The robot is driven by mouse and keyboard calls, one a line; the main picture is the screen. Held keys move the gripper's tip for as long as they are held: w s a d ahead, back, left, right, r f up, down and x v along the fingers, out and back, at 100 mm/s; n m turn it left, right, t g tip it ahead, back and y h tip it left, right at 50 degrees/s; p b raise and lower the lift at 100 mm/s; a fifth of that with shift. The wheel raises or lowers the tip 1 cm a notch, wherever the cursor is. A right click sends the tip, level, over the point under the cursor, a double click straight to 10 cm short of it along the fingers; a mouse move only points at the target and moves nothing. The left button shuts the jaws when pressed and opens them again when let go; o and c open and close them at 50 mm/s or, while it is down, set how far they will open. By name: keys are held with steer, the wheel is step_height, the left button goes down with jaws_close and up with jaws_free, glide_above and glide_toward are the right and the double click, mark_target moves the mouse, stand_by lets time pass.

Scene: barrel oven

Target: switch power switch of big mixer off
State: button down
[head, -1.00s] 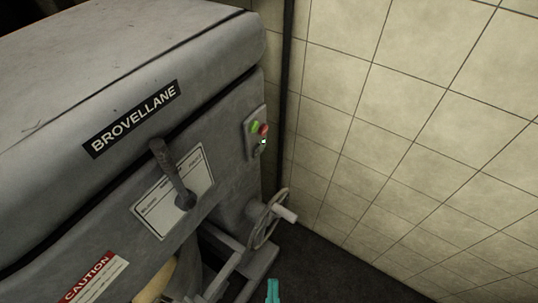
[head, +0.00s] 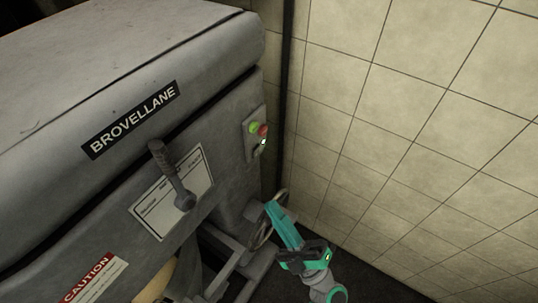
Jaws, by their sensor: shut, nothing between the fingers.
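The big mixer (head: 215,60) is a grey machine with a "BROVELLANE" label, filling the left of the head view. On the right end of its front is a small switch plate (head: 252,142) with a green button (head: 253,127), a red button (head: 263,130) and a small whitish lit spot (head: 262,142) below them. My gripper (head: 272,207) is teal, shut and empty. It is below the switch plate, apart from it, with its fingers pointing up and left in front of the handwheel.
A grey lever (head: 171,172) sticks out from a white plate on the mixer front. The handwheel (head: 262,228) is partly hidden behind my gripper. A tiled wall (head: 420,120) stands close on the right; a dark floor gap lies below.

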mark_target(258, 149)
steer(key=w+d+f+n+g+h, duration=0.1)
steer(key=w+d+n+g, duration=0.6)
steer(key=d, duration=0.3)
steer(key=shift+w+n+g, duration=0.3)
steer(key=shift+w+g, duration=0.45)
steer(key=shift+g, duration=0.05)
steer(key=shift+a, duration=0.1)
steer(key=x, duration=1.3)
steer(key=shift+w+a, duration=0.25)
steer(key=shift+a, duration=0.1)
steer(key=shift+w+a+r, duration=0.1)
steer(key=shift+a+r, duration=0.05)
steer(key=shift+a, duration=0.05)
